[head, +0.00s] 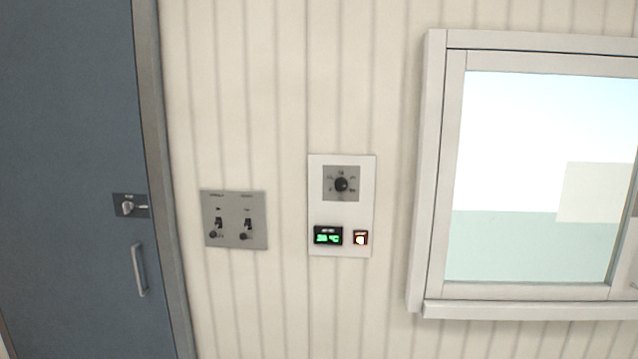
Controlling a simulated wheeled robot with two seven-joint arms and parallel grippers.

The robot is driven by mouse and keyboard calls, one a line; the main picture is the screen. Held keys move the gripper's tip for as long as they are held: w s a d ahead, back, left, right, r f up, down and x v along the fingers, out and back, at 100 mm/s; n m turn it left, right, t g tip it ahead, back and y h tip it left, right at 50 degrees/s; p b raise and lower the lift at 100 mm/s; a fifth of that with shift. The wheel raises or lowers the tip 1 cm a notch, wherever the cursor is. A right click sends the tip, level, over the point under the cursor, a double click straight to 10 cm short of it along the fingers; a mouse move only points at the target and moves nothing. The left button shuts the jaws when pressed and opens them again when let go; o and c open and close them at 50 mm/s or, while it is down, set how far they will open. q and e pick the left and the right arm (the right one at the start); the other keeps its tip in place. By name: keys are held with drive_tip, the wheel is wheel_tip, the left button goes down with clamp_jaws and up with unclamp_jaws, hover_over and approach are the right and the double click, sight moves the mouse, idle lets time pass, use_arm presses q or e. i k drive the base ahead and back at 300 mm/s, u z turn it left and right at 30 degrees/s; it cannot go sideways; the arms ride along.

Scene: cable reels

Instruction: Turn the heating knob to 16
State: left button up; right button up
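A round black knob (342,185) sits on a grey dial plate in the upper part of a white control panel (342,210) on the wall. Small marks ring the knob, but they are too small to read, and I cannot tell where its pointer stands. Below the knob is a small display (328,236) with green lit characters that I cannot read clearly. To its right is a lit orange-white button or lamp (360,238). Neither of my grippers is in view.
A grey switch plate (234,220) with two toggle switches is left of the panel. A blue-grey door (70,180) with a lock knob (128,208) and a handle (139,270) is at the far left. A framed window (540,170) is at the right. The ribbed wall is otherwise bare.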

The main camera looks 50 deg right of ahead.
sight(341, 183)
drive_tip(key=z, duration=0.65)
drive_tip(key=i, duration=0.95)
drive_tip(key=z, duration=0.85)
